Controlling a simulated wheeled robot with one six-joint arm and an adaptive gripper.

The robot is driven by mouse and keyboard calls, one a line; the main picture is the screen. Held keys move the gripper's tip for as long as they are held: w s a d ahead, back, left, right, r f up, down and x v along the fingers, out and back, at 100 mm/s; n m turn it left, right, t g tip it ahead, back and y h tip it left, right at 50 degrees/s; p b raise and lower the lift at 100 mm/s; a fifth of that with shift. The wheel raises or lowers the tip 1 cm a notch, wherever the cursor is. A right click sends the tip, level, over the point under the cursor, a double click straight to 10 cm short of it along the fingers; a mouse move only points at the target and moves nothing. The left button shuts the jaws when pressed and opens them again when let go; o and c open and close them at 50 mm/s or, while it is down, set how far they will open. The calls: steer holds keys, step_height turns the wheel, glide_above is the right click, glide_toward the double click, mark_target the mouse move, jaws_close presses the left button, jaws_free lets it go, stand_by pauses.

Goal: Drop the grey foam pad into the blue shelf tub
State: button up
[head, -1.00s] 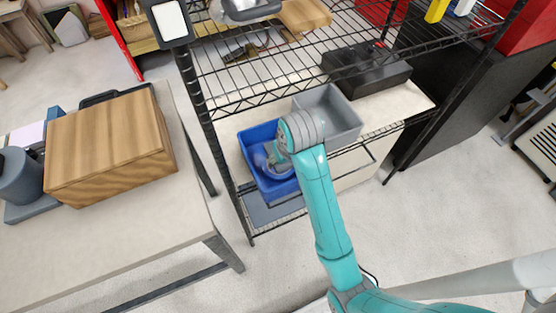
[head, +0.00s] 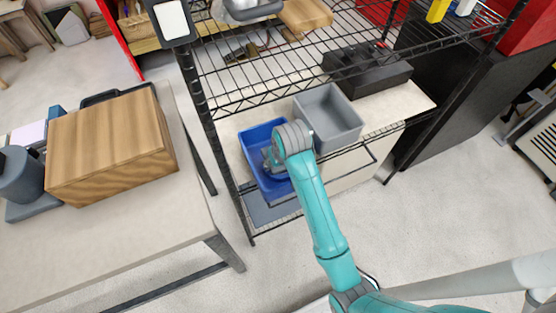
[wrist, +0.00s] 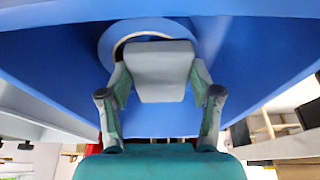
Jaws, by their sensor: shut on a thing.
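The blue shelf tub (head: 252,142) stands on the lower shelf of the wire rack in the head view. Its blue wall (wrist: 255,50) fills much of the wrist view. My gripper (head: 273,164) is over the tub, its fingers reaching within the tub's outline. In the wrist view my gripper (wrist: 160,85) is shut on the grey foam pad (wrist: 160,66), a pale grey block between the two fingers. The pad is largely hidden by my wrist in the head view. I cannot tell whether it touches the tub.
A round blue-grey ring (wrist: 118,38) shows behind the pad. A grey bin (head: 330,115) stands right beside the blue tub. The rack's upper wire shelf (head: 270,85) and front post (head: 212,140) are close. A table with a wooden box (head: 105,150) is left.

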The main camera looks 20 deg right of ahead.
steer(key=shift+f, duration=0.25)
steer(key=o, duration=1)
steer(key=v, duration=0.8)
steer(key=shift+r, duration=0.1)
steer(key=shift+w, duration=0.1)
